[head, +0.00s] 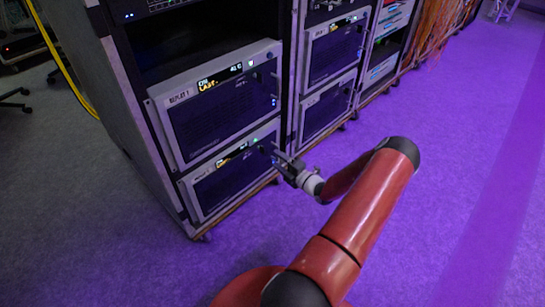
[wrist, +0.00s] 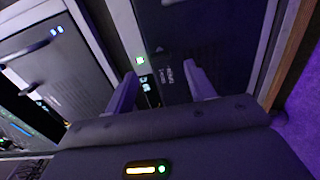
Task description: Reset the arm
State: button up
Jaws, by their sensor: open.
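My gripper (head: 287,164) is at the end of my red arm in the head view, close in front of the right edge of the lower rack unit (head: 232,172). In the wrist view its two fingers (wrist: 160,85) stand apart, with nothing visible between them. Beyond them is a dark rack panel (wrist: 222,30) with a small lit display and a green light. I cannot tell whether the fingertips touch the panel.
A larger unit labelled "REPLAY 1" (head: 215,100) sits above the lower one. More racks (head: 330,60) stand in a row to the right, with orange cables (head: 440,25) farther back. A yellow cable (head: 62,62) hangs at the left. The purple-lit floor (head: 460,150) at right is clear.

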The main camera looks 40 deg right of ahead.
jog(key=shift+s, duration=0.35)
dwell(0.3)
